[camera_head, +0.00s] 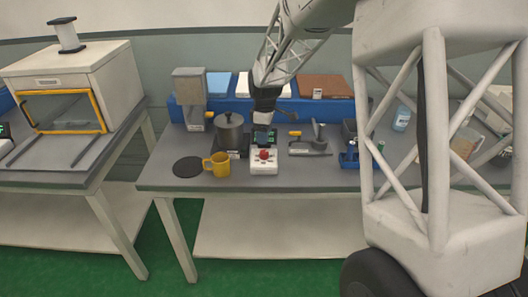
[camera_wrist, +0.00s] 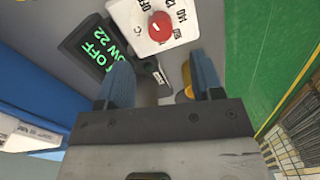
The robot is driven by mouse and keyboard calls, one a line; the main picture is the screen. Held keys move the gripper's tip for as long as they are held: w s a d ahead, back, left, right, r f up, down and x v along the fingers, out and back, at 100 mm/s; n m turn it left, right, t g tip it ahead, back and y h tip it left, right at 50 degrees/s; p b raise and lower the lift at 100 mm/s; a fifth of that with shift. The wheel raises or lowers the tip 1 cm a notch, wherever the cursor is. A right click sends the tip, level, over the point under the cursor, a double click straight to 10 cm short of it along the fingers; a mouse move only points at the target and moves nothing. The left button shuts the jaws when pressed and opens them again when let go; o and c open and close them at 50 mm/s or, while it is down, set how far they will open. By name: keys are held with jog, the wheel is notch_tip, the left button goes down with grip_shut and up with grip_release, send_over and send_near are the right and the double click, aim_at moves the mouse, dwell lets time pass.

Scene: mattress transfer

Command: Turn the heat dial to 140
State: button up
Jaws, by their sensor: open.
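The heat dial is a red knob (camera_wrist: 159,25) on a white control box (camera_wrist: 183,46) with printed marks, among them "OFF" and "140", in the wrist view. The same white box (camera_head: 264,168) with its red knob (camera_head: 264,155) sits on the table in the head view. A dark display (camera_wrist: 98,48) beside it reads "OFF" and "NOW 22" in green. My gripper (camera_wrist: 165,78) is open and empty, its two blue fingers pointing toward the box. The knob lies beyond the fingertips, not between them. In the head view the gripper is above and behind the box, its fingers hard to make out.
A yellow mug (camera_head: 218,164) and a grey pot (camera_head: 230,132) stand left of the box. A grey tool with a handle (camera_head: 312,145) lies to the right, near a blue item (camera_head: 350,157). A black round mat (camera_head: 187,167) lies at the table's left.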

aim_at(264, 152)
jog(key=shift+s+f, duration=0.15)
jog(key=shift+f, duration=3.75)
jog(key=c, duration=0.9)
jog(key=shift+c, duration=0.2)
